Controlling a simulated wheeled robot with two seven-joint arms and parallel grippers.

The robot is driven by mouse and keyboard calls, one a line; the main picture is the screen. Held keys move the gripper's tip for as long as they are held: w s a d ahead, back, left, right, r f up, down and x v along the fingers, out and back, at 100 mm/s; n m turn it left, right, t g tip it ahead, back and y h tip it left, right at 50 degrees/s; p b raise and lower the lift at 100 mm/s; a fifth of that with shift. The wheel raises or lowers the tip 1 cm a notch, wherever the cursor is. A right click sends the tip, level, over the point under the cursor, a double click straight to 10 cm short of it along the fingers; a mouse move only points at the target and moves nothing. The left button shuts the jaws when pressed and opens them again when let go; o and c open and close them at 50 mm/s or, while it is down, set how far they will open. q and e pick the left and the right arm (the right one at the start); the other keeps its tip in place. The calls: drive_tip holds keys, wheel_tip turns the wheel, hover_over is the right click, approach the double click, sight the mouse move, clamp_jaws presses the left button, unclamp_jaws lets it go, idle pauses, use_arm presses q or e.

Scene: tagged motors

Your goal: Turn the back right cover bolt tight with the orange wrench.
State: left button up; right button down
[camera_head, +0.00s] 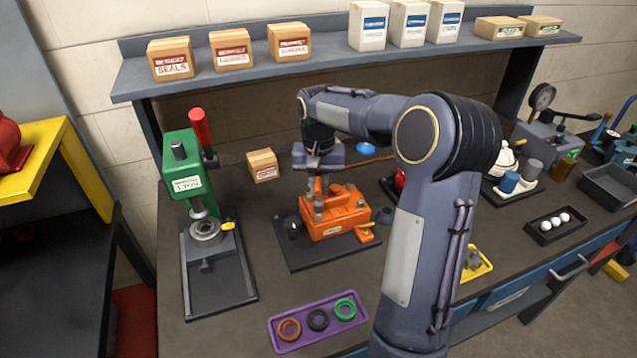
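An orange motor housing (335,222) stands on a dark base plate (310,254) in the middle of the bench. Several small grey bolt-like parts show on its top; the back right one cannot be told apart clearly. My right arm reaches in from the lower right and bends over the housing. Its gripper (318,163) points down just above and behind the housing; its fingertips are hard to make out. A thin orange-brown bar (370,161), perhaps the orange wrench, runs right from beside the gripper; whether it is held cannot be told. My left gripper is out of view.
A green press (184,172) with a red handle stands left of the housing. A purple tray (277,328) with rings lies in front. A small box (263,165) sits behind. A shelf (200,84) with boxes overhangs the back. My arm hides part of the bench's right half.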

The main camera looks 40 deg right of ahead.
drive_tip(key=shift+f, duration=0.1)
drive_tip(key=shift+f+b, duration=0.85)
drive_tip(key=shift+f, duration=0.25)
